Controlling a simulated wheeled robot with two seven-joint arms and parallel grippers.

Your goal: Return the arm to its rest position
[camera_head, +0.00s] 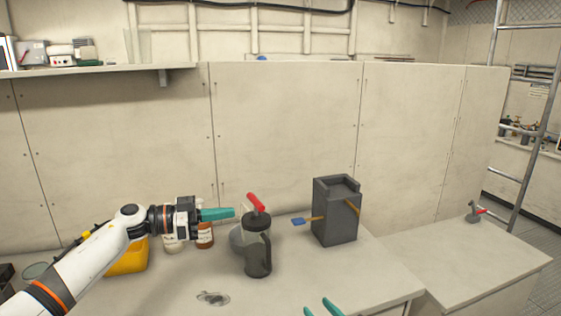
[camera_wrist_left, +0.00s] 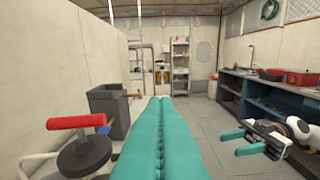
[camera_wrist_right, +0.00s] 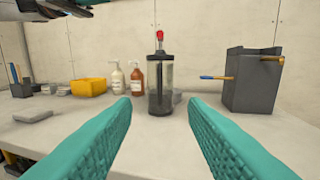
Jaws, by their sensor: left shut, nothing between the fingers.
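My left arm comes in from the left above the worktop, and its left gripper (camera_head: 217,214) has teal fingers pressed together and empty. The shut fingers also fill the middle of the left wrist view (camera_wrist_left: 165,105). The fingers point right, just left of the red handle of a dark see-through canister (camera_head: 257,252). My right gripper (camera_head: 322,308) shows only its fingertips at the bottom edge of the head view. In the right wrist view its fingers (camera_wrist_right: 160,115) are wide apart with nothing between them; the canister stands beyond them.
A grey block-shaped holder (camera_head: 336,212) with a blue-tipped tool stands right of the canister. A yellow bin (camera_head: 128,259) and two bottles (camera_wrist_right: 127,80) stand at the left. A flat grey piece (camera_head: 213,298) lies in front. The worktop right of the holder is mostly clear.

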